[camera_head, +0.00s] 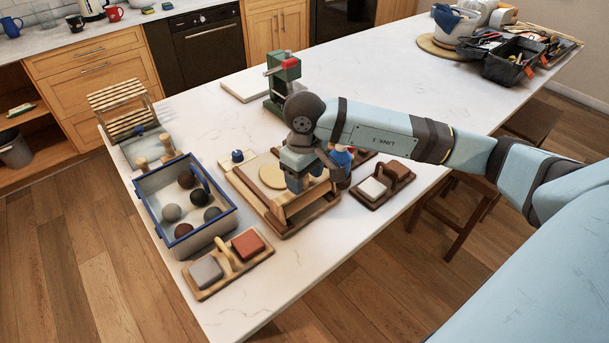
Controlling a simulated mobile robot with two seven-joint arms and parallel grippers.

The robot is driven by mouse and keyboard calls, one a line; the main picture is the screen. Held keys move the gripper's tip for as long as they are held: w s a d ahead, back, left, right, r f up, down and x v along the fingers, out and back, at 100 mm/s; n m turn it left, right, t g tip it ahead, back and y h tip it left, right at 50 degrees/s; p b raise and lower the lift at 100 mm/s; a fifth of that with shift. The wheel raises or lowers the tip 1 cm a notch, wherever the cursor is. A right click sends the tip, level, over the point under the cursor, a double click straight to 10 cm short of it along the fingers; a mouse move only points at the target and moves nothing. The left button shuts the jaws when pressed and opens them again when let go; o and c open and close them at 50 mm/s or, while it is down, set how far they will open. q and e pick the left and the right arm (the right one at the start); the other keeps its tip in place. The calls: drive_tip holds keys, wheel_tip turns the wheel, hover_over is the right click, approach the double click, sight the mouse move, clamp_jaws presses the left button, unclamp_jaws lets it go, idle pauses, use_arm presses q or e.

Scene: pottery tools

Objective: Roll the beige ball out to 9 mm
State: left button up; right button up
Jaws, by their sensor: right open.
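A flat, round beige piece (272,176) lies on a wooden board (243,193); I see no clearly beige ball. My right gripper (318,184) is open and points down over the right part of the board, just right of the beige piece. A light wooden bar (308,205) lies below and in front of the gripper; whether the fingers touch it I cannot tell. The gripper and wrist hide part of the board. My left gripper is out of view.
A blue-rimmed box (219,227) with several dark and grey balls stands left of the board. A block tray (228,268) is in front, another (383,185) to the right. A green device (283,85) stands behind. The counter's right middle is clear beneath my arm.

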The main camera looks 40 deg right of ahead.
wheel_tip(320, 180, up, 14)
drive_tip(key=b, duration=0.1)
drive_tip(key=shift+f, duration=0.15)
